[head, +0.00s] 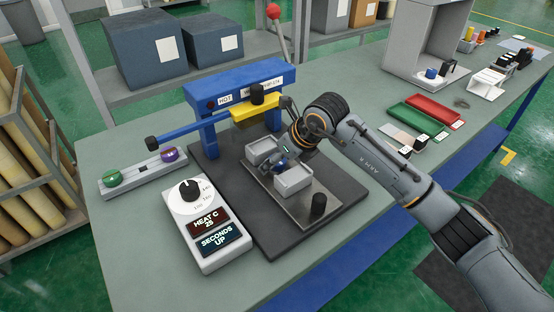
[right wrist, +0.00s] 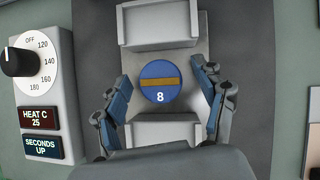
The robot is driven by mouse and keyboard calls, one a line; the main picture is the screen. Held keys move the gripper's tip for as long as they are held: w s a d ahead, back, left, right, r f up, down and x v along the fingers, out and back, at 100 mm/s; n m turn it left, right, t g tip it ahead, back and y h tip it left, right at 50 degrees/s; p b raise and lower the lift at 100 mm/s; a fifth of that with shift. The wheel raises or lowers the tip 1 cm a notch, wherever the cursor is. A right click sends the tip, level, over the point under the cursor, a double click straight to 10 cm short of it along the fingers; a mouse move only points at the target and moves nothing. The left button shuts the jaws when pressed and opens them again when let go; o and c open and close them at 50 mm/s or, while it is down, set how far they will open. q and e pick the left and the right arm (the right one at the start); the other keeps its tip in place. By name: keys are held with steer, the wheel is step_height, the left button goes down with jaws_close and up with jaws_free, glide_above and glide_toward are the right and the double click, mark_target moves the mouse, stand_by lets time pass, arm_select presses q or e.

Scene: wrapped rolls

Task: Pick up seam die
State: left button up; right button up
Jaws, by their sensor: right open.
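A round blue die (right wrist: 158,96) with a brass bar across it and the number 8 lies on a grey metal plate between two light grey blocks, seen in the right wrist view. I take it to be the seam die. My right gripper (right wrist: 160,85) is open, one finger on each side of the die and apart from it. In the head view my right gripper (head: 281,165) is low between the two grey blocks and hides most of the die. My left gripper is not in view.
The blue press (head: 216,120) with a yellow head stands behind the plate. A heat controller (head: 203,225) reading 25 is to the left. A rack (head: 143,175) with green and purple round pieces lies farther left. A black knob (head: 318,205) stands at the plate's front.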

steer(key=shift+w+a+f, duration=0.1)
steer(key=shift+a+f, duration=0.05)
steer(key=shift+f, duration=0.15)
steer(key=shift+r, duration=0.1)
jaws_close()
